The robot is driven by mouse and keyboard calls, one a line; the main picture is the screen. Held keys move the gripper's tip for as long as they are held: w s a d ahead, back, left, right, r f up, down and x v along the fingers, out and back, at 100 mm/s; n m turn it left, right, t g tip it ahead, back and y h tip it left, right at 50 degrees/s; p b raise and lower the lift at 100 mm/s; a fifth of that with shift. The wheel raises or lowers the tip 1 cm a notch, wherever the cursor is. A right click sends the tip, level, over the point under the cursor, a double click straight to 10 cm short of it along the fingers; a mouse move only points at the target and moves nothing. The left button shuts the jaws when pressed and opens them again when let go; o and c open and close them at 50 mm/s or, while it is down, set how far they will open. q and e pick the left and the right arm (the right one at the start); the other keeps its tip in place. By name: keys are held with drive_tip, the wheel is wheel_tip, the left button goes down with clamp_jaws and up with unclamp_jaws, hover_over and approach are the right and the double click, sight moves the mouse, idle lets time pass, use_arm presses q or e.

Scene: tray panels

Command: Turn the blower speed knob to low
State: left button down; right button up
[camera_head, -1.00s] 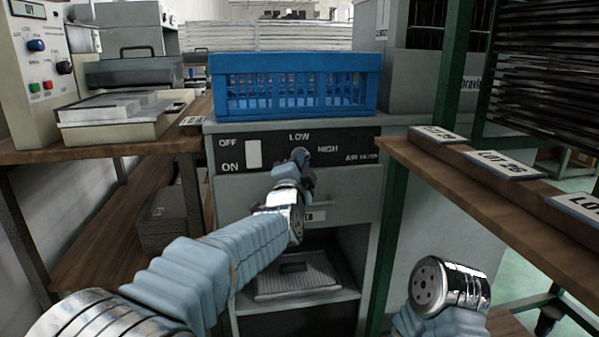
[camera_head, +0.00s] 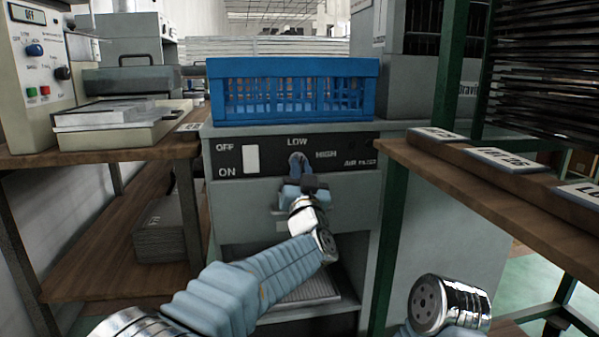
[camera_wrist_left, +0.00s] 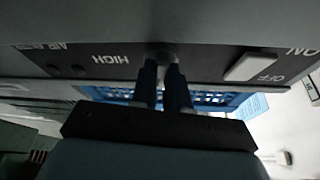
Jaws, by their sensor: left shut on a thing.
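The blower speed knob (camera_head: 297,159) is a small round grey knob on the dark control panel (camera_head: 232,160), just under the LOW label, with HIGH to its right. My left gripper (camera_head: 299,167) reaches it from below and is shut on it. My right gripper is out of view; only part of that arm shows at the lower right.
A white OFF/ON switch (camera_head: 251,159) sits left of the knob. A blue crate (camera_head: 292,66) stands on top of the cabinet. Wooden shelves flank it, the right one (camera_head: 495,205) close to my arms. An instrument box (camera_head: 38,85) stands at the left.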

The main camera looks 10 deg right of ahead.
use_arm(q)
drive_tip(key=shift+d+f+n+y, duration=0.15)
drive_tip(key=shift+n+y, duration=0.65)
drive_tip(key=shift+n, duration=1)
drive_tip(key=c, duration=1.1)
unclamp_jaws()
drive_tip(key=v, duration=1.3)
drive_tip(key=shift+s+f, duration=0.1)
drive_tip(key=shift+s, duration=0.3)
